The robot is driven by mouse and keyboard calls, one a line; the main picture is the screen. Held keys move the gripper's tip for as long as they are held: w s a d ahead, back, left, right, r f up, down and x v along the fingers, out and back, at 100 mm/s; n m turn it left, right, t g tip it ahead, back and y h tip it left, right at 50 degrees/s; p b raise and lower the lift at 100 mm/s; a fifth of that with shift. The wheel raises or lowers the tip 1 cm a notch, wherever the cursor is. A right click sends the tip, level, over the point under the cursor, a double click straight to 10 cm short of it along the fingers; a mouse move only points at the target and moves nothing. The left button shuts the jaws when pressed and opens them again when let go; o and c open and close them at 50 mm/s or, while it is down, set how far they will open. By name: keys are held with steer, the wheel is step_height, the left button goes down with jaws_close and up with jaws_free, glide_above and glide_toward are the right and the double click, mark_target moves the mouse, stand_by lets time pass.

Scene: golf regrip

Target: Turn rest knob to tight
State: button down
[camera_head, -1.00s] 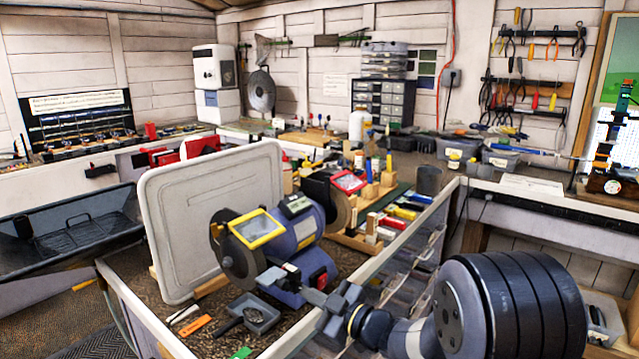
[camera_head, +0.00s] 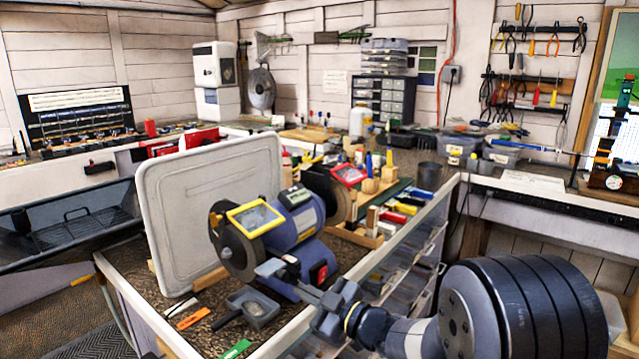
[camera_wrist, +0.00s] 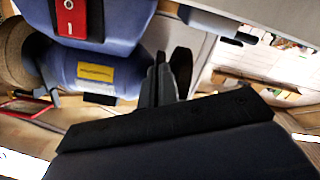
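The blue bench grinder (camera_head: 295,215) with a yellow-framed eye shield (camera_head: 255,218) stands on the bench. Its body also shows in the wrist view (camera_wrist: 105,65), with a red switch plate (camera_wrist: 72,15). My gripper (camera_head: 272,268) reaches in from the lower right to the grinder's near side, low beside the grinding wheel (camera_head: 235,248). In the wrist view my gripper's dark fingers (camera_wrist: 158,85) look close together, beside a dark round part (camera_wrist: 181,72) that may be a knob or a wheel. I cannot make out the rest knob surely, nor whether the fingers hold it.
A pale upright panel (camera_head: 205,210) stands left of the grinder. A small grey tray (camera_head: 253,307), an orange strip (camera_head: 193,318) and a green strip (camera_head: 235,349) lie in front. The bench's front edge runs beneath my arm.

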steer(key=shift+a+r, duration=0.1)
steer(key=shift+r, duration=0.05)
steer(key=shift+s+f+b, duration=0.1)
steer(key=shift+f+b, duration=0.35)
steer(key=v, duration=0.6)
